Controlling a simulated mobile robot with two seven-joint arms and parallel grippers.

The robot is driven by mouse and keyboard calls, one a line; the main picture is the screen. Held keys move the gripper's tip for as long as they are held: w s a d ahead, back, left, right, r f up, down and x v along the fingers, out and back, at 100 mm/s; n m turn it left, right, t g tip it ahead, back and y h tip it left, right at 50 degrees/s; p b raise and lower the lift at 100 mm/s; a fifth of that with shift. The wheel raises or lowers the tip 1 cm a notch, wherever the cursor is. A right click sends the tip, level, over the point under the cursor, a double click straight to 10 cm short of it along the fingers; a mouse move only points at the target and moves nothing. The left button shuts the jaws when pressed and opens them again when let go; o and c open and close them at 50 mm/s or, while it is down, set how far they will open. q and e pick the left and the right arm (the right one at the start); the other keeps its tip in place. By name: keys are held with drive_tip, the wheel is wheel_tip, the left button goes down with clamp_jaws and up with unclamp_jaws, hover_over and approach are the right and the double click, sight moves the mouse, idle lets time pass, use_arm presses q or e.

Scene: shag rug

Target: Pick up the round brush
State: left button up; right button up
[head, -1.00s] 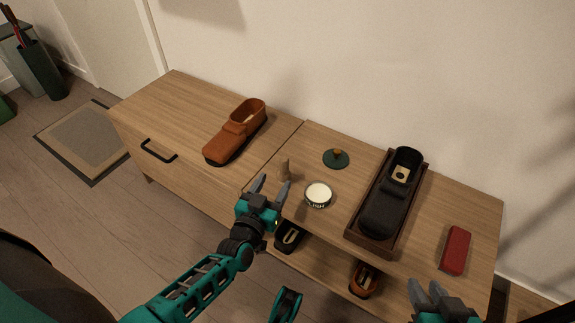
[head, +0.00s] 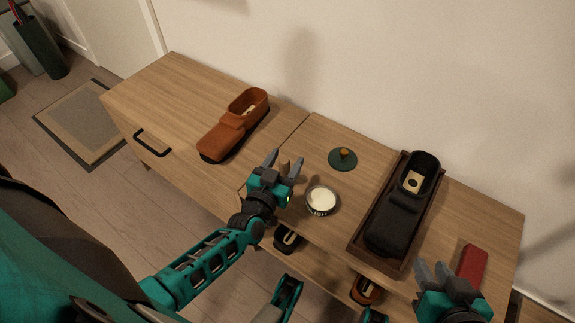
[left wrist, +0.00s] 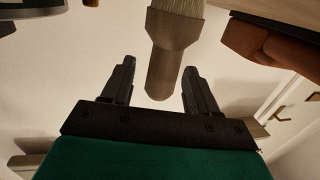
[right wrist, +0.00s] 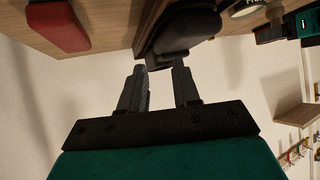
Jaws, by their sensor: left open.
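The round brush (head: 284,164) is a small greyish-brown handle standing upright on the table, close to the front edge. In the left wrist view it (left wrist: 167,55) shows pale bristles at the top of the picture and its rounded handle end between the fingers. My left gripper (head: 284,168) is open, with one finger on each side of the handle. In the left wrist view a gap shows between the handle and each finger (left wrist: 155,85). My right gripper (head: 446,276) is open and empty by the right front edge, with its fingers (right wrist: 160,88) apart.
An open tin of white cream (head: 321,200) stands close right of the left gripper. A green disc with a wooden knob (head: 343,159) lies behind. A brown shoe (head: 225,132) is left. A black shoe (head: 396,213) lies in a wooden tray (head: 362,251), beside a red block (head: 472,266).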

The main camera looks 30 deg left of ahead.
drive_tip(key=shift+r, duration=0.15)
use_arm(q)
drive_tip(key=shift+s, duration=0.1)
drive_tip(key=c, duration=1)
use_arm(e)
drive_tip(key=shift+w+a+r, duration=0.1)
drive_tip(key=shift+r, duration=0.05)
use_arm(q)
drive_tip(key=shift+r, duration=0.1)
drive_tip(key=shift+c, duration=0.2)
